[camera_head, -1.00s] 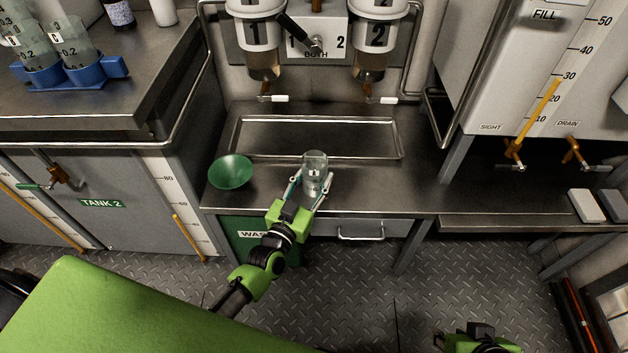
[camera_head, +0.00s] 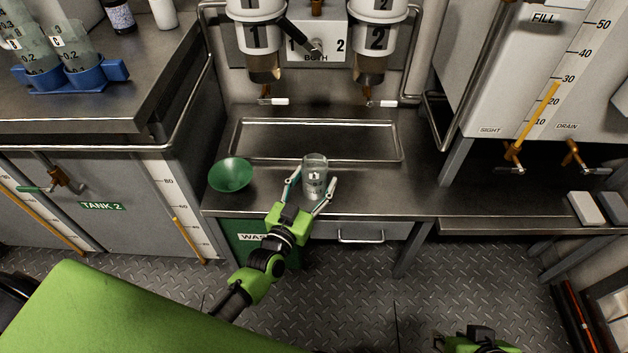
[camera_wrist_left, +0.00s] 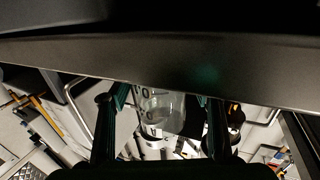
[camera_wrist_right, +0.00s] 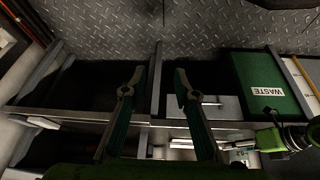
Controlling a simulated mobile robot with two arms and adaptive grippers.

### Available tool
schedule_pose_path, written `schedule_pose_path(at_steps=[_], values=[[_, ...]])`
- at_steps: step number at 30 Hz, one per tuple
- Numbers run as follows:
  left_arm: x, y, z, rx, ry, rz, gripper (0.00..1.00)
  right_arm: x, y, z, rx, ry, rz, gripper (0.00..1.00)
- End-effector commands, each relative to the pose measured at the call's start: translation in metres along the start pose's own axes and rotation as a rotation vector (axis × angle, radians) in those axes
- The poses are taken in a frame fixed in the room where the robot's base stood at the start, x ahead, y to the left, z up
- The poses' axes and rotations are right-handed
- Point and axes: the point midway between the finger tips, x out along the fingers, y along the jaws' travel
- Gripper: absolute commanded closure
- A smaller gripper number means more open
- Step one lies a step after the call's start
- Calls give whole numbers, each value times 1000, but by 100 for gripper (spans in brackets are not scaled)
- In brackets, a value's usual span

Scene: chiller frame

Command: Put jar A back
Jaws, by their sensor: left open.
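A blue rack (camera_head: 113,69) holding clear graduated jars (camera_head: 75,43) stands on the left bench. My right gripper (camera_wrist_right: 158,82) is open and empty, low in front of the counter; only part of it shows in the head view.
A green bowl (camera_head: 231,175) sits left of the jar. The drip tray (camera_head: 315,159) lies behind it under two dispensers with taps. A green waste bin (camera_head: 238,228) is below the counter. Two blocks (camera_head: 585,208) lie on the right shelf. The counter right of the jar is clear.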

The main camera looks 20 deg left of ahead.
Motion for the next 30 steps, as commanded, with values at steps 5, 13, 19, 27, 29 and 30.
schedule_pose_path(at_steps=[5,13,19,27,29,30], values=[[-36,0,0,1,-6,1,42,-12,3,33,5,-134,4,72],[-93,0,0,1,-5,1,42,-21,3,25,5,-122,5,72],[-115,0,0,-1,-2,0,42,-23,4,24,5,-121,5,72],[-118,7,2,-3,-33,24,42,-23,4,24,5,-121,6,72],[-118,16,3,-8,-72,51,42,-23,4,24,5,-121,6,72],[-117,22,4,-9,-107,74,42,-23,4,24,5,-121,6,72]])
